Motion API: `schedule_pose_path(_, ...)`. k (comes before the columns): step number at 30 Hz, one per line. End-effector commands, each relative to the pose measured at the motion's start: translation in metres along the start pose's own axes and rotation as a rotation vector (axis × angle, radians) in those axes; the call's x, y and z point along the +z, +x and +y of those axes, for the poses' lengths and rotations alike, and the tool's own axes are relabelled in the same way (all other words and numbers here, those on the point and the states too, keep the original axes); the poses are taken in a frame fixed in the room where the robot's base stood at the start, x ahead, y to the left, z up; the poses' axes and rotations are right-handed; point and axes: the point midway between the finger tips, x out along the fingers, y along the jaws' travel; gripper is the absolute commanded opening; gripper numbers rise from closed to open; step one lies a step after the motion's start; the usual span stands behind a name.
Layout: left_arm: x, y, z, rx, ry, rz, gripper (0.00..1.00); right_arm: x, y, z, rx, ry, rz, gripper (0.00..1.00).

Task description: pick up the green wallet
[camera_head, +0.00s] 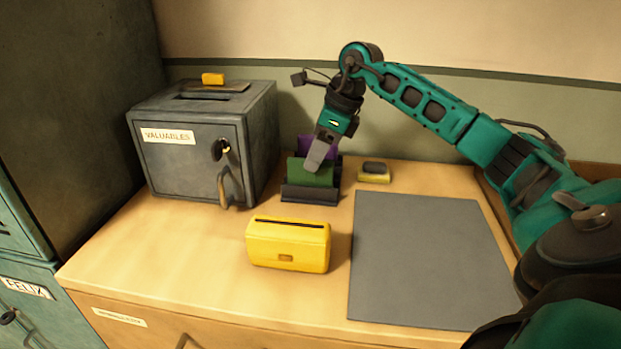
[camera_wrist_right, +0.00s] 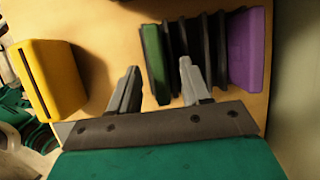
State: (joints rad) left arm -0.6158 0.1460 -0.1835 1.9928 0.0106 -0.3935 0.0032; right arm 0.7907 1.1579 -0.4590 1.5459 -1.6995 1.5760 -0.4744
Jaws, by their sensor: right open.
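The green wallet (camera_head: 310,174) stands upright in the front slot of a dark rack (camera_head: 310,195) behind the yellow box. It also shows in the right wrist view (camera_wrist_right: 155,58). A purple wallet (camera_head: 328,147) stands at the back of the same rack, and in the right wrist view (camera_wrist_right: 247,48). My right gripper (camera_head: 315,158) is above the rack, pointing down. In the right wrist view its two fingers (camera_wrist_right: 157,85) are apart, one to either side of the green wallet, with nothing visibly held. In the head view the gripper hides part of the wallet. My left gripper is not visible.
A grey safe (camera_head: 180,165) labelled VALUABLES stands left of the rack. A yellow slotted box (camera_head: 287,245) is in front of it, also in the right wrist view (camera_wrist_right: 62,75). A small sponge-like block (camera_head: 374,177) lies right. A grey mat (camera_head: 425,260) covers the right side.

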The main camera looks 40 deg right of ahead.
Motion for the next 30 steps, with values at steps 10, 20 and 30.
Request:
schedule_pose_path(10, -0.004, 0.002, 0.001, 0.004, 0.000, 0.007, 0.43, -0.002, 0.039, 0.003, 0.001, -0.001, -0.001, 0.48)
schedule_pose_path(20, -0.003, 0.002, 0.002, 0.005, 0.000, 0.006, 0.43, -0.002, 0.038, 0.002, 0.001, 0.000, -0.001, 0.30)
schedule_pose_path(30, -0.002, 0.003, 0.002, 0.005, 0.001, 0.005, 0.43, -0.002, 0.038, 0.002, 0.000, 0.000, -0.001, 0.00)
